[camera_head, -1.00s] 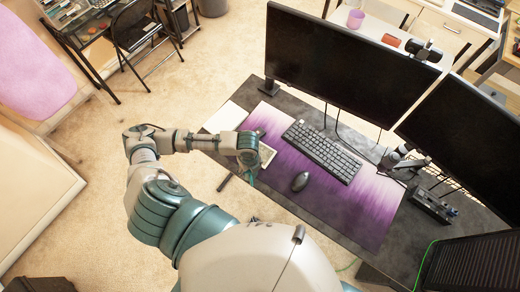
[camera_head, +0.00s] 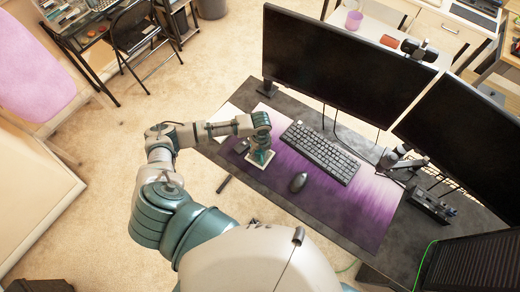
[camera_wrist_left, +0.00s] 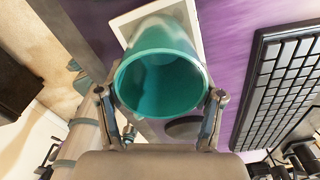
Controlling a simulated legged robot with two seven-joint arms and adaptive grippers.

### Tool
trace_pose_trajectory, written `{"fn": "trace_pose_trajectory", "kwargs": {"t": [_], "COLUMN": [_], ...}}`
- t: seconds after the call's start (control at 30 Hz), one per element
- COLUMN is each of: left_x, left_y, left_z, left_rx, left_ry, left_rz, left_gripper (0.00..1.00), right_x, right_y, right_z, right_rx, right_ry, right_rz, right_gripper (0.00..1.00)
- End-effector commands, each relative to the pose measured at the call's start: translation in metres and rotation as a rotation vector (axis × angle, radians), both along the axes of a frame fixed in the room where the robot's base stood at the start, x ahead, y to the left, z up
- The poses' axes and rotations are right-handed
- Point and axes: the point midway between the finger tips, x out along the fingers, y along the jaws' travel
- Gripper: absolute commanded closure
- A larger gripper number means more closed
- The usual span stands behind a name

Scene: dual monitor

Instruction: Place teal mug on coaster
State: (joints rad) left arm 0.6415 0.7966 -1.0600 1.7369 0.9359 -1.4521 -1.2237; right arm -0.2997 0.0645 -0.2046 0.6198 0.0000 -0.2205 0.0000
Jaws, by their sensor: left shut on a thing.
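The teal mug (camera_wrist_left: 160,85) is held upright or nearly so between the two fingers of my left gripper (camera_wrist_left: 162,97), its open rim facing the wrist camera. The mug also shows in the head view (camera_head: 262,157), partly hidden below my left gripper (camera_head: 261,142). The pale square coaster (camera_wrist_left: 195,12) lies behind the mug's far side in the wrist view. In the head view the coaster (camera_head: 252,164) shows around the mug's base. I cannot tell whether the mug touches it. My right gripper is not in view.
A keyboard (camera_head: 320,150) and a black mouse (camera_head: 298,182) lie on the purple mat (camera_head: 345,205) to the right. Two monitors (camera_head: 340,65) stand behind. A dark rounded item (camera_wrist_left: 183,128) lies beside the mug in the wrist view.

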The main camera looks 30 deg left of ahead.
Motion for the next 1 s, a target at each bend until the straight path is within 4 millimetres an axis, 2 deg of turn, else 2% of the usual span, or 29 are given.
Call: {"fn": "trace_pose_trajectory", "kwargs": {"t": [0.03, 0.1, 0.43, 0.53, 0.67, 0.9, 1.0], "left_x": [0.0, 0.0, 0.0, 0.0, 0.0, 0.001, 0.0], "left_y": [-0.001, -0.002, 0.002, 0.003, 0.003, 0.001, 0.001], "left_z": [0.0, 0.0, 0.0, 0.006, 0.028, 0.083, 0.101], "left_rx": [0.0, 0.0, -0.004, -0.005, -0.005, -0.003, -0.003], "left_ry": [0.001, 0.001, 0.0, -0.002, -0.004, -0.004, -0.003], "left_rz": [-0.001, -0.001, -0.001, -0.001, -0.001, -0.002, -0.002], "left_gripper": [0.25, 0.08, 0.08, 0.08, 0.08, 0.08, 0.08], "right_x": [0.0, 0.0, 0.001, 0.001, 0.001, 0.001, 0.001], "right_y": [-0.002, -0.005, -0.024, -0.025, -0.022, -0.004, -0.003], "right_z": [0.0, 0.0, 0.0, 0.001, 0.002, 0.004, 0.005], "right_rx": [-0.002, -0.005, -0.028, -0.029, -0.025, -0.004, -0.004], "right_ry": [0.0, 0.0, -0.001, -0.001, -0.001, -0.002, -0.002], "right_rz": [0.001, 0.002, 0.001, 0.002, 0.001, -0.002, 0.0], "right_gripper": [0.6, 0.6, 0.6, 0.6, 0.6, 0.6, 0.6]}}
